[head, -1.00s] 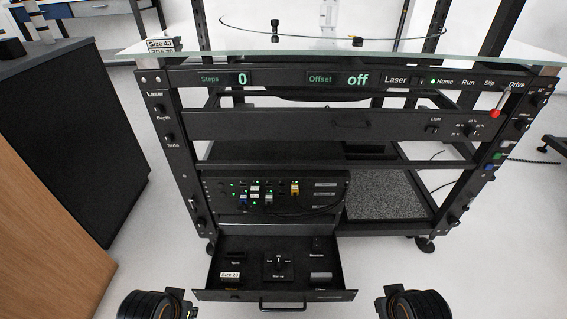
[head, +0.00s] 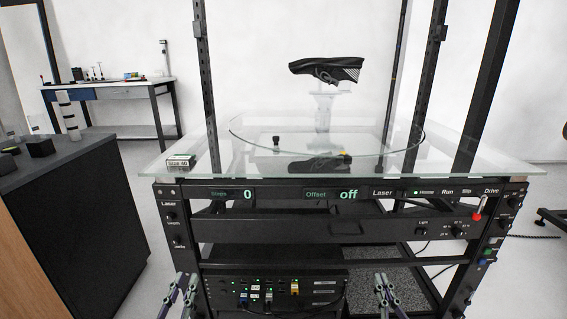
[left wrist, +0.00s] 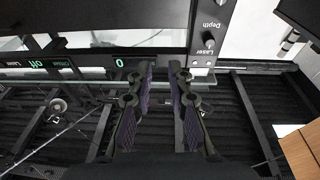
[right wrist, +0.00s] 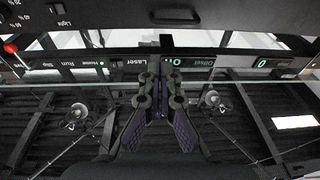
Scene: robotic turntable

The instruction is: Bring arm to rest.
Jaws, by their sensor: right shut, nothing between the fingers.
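My left gripper (head: 185,290) is at the bottom of the head view, in front of the rig's left post. In the left wrist view its fingertips (left wrist: 161,70) stand apart with a narrow empty gap. My right gripper (head: 384,290) is at the bottom right of the head view, in front of the lower rack. In the right wrist view its fingertips (right wrist: 161,72) meet with nothing between them. Both grippers are raised in front of the turntable rig (head: 355,224), apart from its panel.
A "Size 40" label block (head: 181,162) lies at the glass's left corner. A red-knobbed lever (head: 477,216) is at the panel's right. A dark cabinet (head: 80,220) stands left; floor between is free.

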